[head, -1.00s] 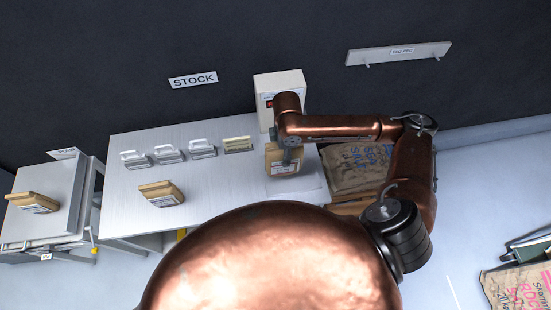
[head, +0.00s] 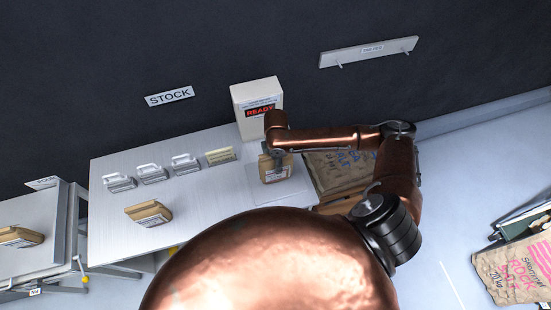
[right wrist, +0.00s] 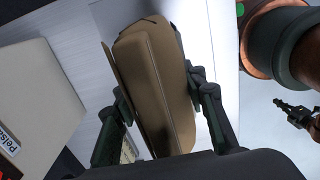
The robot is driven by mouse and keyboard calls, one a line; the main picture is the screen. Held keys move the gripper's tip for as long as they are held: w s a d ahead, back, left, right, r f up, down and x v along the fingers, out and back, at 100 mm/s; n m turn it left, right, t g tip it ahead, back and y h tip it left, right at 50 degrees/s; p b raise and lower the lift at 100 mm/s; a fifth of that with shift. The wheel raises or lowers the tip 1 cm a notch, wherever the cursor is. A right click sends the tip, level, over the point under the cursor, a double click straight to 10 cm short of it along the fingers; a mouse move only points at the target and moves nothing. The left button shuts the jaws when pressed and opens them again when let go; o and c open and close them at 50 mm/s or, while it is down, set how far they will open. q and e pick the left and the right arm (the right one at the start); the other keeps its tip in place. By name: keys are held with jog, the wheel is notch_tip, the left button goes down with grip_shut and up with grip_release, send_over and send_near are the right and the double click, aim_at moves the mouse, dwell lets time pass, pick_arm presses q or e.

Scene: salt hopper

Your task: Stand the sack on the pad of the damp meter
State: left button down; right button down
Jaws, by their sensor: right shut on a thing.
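My right gripper (head: 277,150) is shut on a small tan sack (head: 276,174) with a white label, upright over the pad. I cannot tell whether the sack's bottom touches the pad. In the right wrist view, the sack (right wrist: 155,85) sits between the two dark fingers. My left gripper is not in view.
Another small sack (head: 148,213) lies on the table, left of the pad. Several metal clips (head: 152,174) and a yellowish block (head: 220,155) line the table's back. A side table (head: 30,225) at left holds another sack (head: 20,237). Large salt sacks (head: 335,170) lie right of the table.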

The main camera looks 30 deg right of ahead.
jog(key=shift+w, duration=0.15)
jog(key=c, duration=1.2)
grip_release()
notch_tip(320, 180, up, 12)
jog(key=shift+a+r, duration=0.1)
